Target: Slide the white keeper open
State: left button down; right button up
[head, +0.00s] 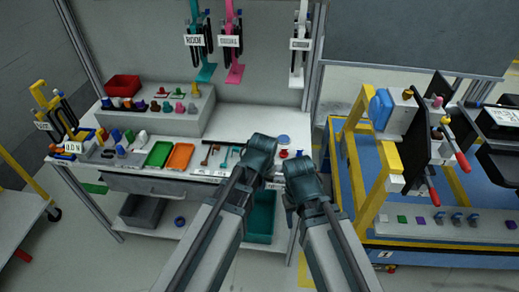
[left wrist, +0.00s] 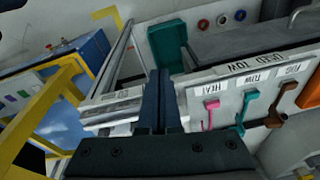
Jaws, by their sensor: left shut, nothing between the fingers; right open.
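The dashboard module (head: 428,125) stands upright in a yellow frame (head: 352,160) at the right of the head view. A small white block (head: 396,183) sits low on that frame; I cannot tell whether it is the white keeper. My left gripper (head: 262,148) is over the front edge of the workbench, well to the left of the module. In the left wrist view its fingers (left wrist: 161,100) are shut with nothing between them. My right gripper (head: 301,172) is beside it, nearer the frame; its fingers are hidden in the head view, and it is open.
The workbench (head: 240,118) holds a green tray (head: 159,154), an orange tray (head: 180,156), a red bin (head: 123,85) and small tools. The blue cart (head: 430,160) carries the frame and several small parts. Levers with red handles (head: 462,161) stick out from the module.

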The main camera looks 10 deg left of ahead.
pick_arm(q)
jog(key=w+a+r+n+t+p, duration=0.1)
jog(key=w+a+r+t+p, duration=0.1)
jog(key=w+r+p, duration=0.5)
jog(key=w+r, duration=0.3)
jog(key=shift+r+n+p, duration=0.3)
jog(key=shift+n+p, duration=0.05)
jog(key=shift+n, duration=0.05)
pick_arm(e)
notch_tip(320, 180, up, 10)
jog(key=shift+f, duration=0.15)
pick_arm(q)
jog(key=shift+w+f, duration=0.1)
pick_arm(e)
jog(key=shift+f, duration=0.1)
pick_arm(q)
jog(key=b+x, duration=0.9)
jog(key=x, duration=0.1)
jog(key=shift+d+b, duration=0.15)
jog(key=shift+b, duration=0.2)
jog(key=s, duration=0.4)
pick_arm(e)
notch_tip(320, 180, down, 9)
jog(key=shift+f, duration=0.1)
